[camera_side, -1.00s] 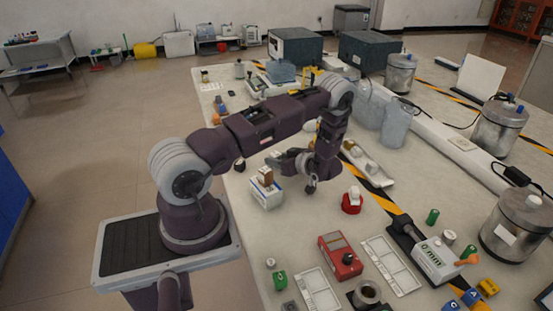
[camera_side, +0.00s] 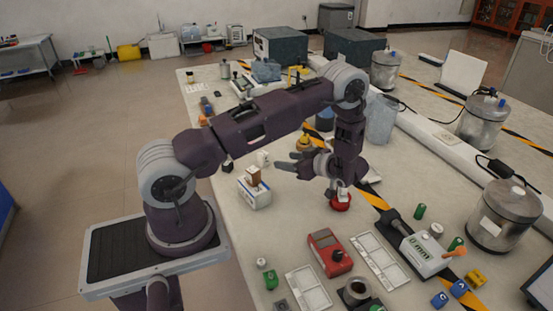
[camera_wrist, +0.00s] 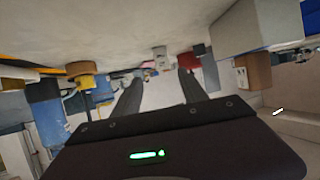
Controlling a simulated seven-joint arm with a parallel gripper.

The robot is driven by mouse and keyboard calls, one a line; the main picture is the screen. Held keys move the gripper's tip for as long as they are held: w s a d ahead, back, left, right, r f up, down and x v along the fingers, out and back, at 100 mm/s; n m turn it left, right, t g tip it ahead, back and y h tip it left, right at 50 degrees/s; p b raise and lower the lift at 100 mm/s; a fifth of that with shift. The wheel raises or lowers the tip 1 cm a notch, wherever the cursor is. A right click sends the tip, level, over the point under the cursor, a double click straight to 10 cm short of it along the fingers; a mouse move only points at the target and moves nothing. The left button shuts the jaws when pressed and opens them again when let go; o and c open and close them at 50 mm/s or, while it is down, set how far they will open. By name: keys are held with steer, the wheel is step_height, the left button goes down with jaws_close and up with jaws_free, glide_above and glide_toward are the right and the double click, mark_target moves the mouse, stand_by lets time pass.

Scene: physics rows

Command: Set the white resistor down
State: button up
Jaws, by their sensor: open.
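A small white piece (camera_side: 263,158), which I take to be the white resistor, stands on the table just left of my gripper (camera_side: 286,162) in the side view. In the wrist view the white piece (camera_wrist: 161,57) shows beyond the fingertips, roughly between them. My gripper (camera_wrist: 160,78) is open, its two dark fingers spread with nothing held between them. The fingers point left in the side view and sit low over the table, apart from the piece. Fine markings on the piece are too small to read.
A white box (camera_side: 256,198) with a brown block on it stands close in front of the gripper. A red round base (camera_side: 340,204) stands below the wrist, partly hidden. A yellow-topped item (camera_side: 304,143) is behind the fingers. A red meter (camera_side: 329,252) and white trays lie nearer.

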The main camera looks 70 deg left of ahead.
steer(key=w+d+r+m+t+h, duration=0.2)
steer(key=w+d+r+t, duration=0.3)
steer(key=w, duration=0.3)
steer(key=w+d+r+m+t+h, duration=0.25)
steer(key=w+r+t, duration=0.25)
steer(key=w+r, duration=0.25)
steer(key=d+r+m+t+h, duration=0.4)
steer(key=d+r+m+h, duration=0.2)
steer(key=d+r, duration=0.8)
steer(key=s+d+r+m+h, duration=0.2)
steer(key=s+d+r+m, duration=0.1)
steer(key=s+d, duration=0.3)
steer(key=s+d+r+m+h, duration=0.2)
steer(key=s+d+r+m, duration=0.15)
steer(key=s, duration=0.45)
steer(key=s+a+f+m+g+y, duration=0.1)
steer(key=s+f+m, duration=0.1)
steer(key=s, duration=0.8)
steer(key=s+a+f+m+g+y, duration=0.1)
steer(key=s+f+m+g, duration=0.1)
steer(key=s, duration=0.8)
steer(key=shift+a+f+m, duration=0.2)
steer(key=shift+f+m, duration=0.35)
steer(key=shift+m, duration=0.15)
